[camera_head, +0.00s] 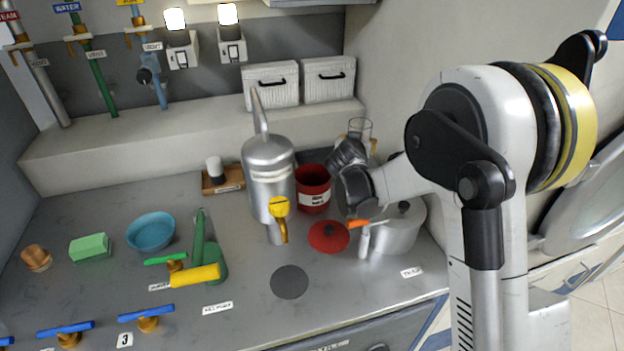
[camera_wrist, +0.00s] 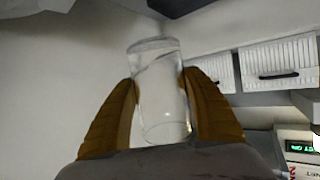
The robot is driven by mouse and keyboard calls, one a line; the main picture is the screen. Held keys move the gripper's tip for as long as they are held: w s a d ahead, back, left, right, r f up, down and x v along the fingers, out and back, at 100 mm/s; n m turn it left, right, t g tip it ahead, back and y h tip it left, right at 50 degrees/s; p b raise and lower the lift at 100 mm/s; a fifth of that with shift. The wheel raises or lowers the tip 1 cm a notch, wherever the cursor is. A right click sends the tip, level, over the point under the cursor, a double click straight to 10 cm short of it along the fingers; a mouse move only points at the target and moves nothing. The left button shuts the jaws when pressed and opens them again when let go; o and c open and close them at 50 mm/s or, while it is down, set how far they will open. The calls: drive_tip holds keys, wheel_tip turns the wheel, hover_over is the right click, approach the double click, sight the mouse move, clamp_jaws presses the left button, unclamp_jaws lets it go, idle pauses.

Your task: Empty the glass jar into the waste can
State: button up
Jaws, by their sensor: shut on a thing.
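The clear glass jar (camera_head: 361,126) is held above the counter near the wall, and it also shows in the wrist view (camera_wrist: 161,92). My gripper (camera_wrist: 160,80) is shut on it, with one brown finger on each side. The jar looks roughly upright in the head view. A slanted line shows inside the jar, but I cannot tell its contents clearly. The red waste can (camera_head: 313,190), with a white label, stands open on the counter, left of and below my gripper. A red round lid (camera_head: 328,237) lies in front of the can.
A tall metal vessel (camera_head: 268,180) with a yellow handle stands just left of the can. A metal pot (camera_head: 397,228) stands to its right. Two white boxes (camera_head: 271,86) sit on the ledge behind. A blue bowl (camera_head: 151,232) and green sponge (camera_head: 90,247) lie farther left.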

wheel_tip(320, 180, down, 11)
drive_tip(key=b, duration=0.6)
drive_tip(key=shift+r+b, duration=0.2)
drive_tip(key=shift+b, duration=0.1)
drive_tip(key=shift+w+a+r, duration=0.1)
drive_tip(key=shift+a+r, duration=0.05)
